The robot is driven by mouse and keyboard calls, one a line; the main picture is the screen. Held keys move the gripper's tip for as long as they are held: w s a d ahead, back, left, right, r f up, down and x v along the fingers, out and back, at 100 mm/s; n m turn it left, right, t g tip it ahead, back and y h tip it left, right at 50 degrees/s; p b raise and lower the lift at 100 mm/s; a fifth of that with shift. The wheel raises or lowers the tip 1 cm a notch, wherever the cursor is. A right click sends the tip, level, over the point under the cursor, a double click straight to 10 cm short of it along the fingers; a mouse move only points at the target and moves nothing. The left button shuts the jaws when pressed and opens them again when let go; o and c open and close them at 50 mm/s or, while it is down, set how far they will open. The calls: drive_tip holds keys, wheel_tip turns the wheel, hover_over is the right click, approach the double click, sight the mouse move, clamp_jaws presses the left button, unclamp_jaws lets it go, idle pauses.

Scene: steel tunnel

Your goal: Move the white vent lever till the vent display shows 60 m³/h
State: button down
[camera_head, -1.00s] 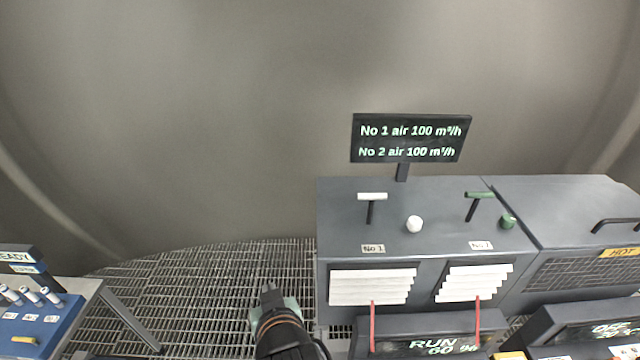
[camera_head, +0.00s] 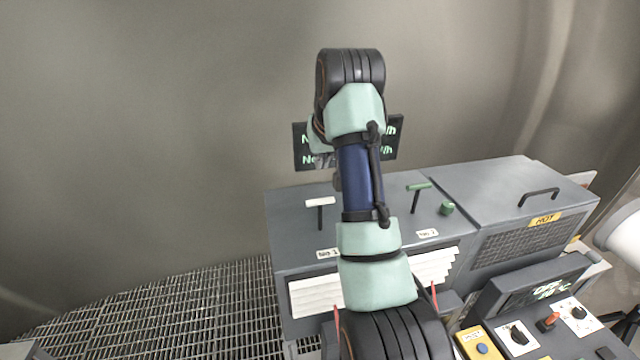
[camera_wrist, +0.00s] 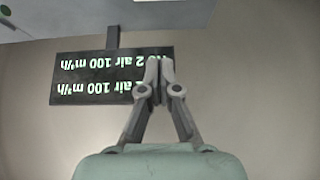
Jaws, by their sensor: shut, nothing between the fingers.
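The white vent lever (camera_head: 320,203) stands on top of the grey vent cabinet (camera_head: 285,222), at its left, above the No 1 label. The vent display (camera_head: 299,148) stands behind the cabinet, mostly covered by my arm in the head view. In the wrist view the display (camera_wrist: 85,78) is upside down and reads 100 m³/h for both No 1 and No 2 air. My gripper (camera_wrist: 158,62) is shut and empty, in front of the display in that view. In the head view my arm hides the gripper's fingertips. The gripper is apart from the white lever.
A green lever (camera_head: 418,187) and green knob (camera_head: 447,208) stand right of my arm on the cabinet. The white knob is hidden behind my arm. A box with a HOT label and black handle (camera_head: 538,196) adjoins on the right. Open grating (camera_head: 180,315) lies left.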

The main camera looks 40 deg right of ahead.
drive_tip(key=p, duration=0.4)
hover_over(320, 216)
drive_tip(key=w+d, duration=0.3)
drive_tip(key=w, duration=0.2)
wheel_tip(320, 216, down, 8)
drive_tip(key=shift+s+a+f, duration=0.2)
drive_tip(key=shift+s+a, duration=0.15)
drive_tip(key=shift+s, duration=0.3)
drive_tip(key=shift+s+a+f, duration=0.15)
drive_tip(key=shift+s+a, duration=0.15)
drive_tip(key=shift+s, duration=0.3)
drive_tip(key=shift+s+a+f, duration=0.2)
drive_tip(key=shift+s+a, duration=0.15)
drive_tip(key=shift+s, duration=0.3)
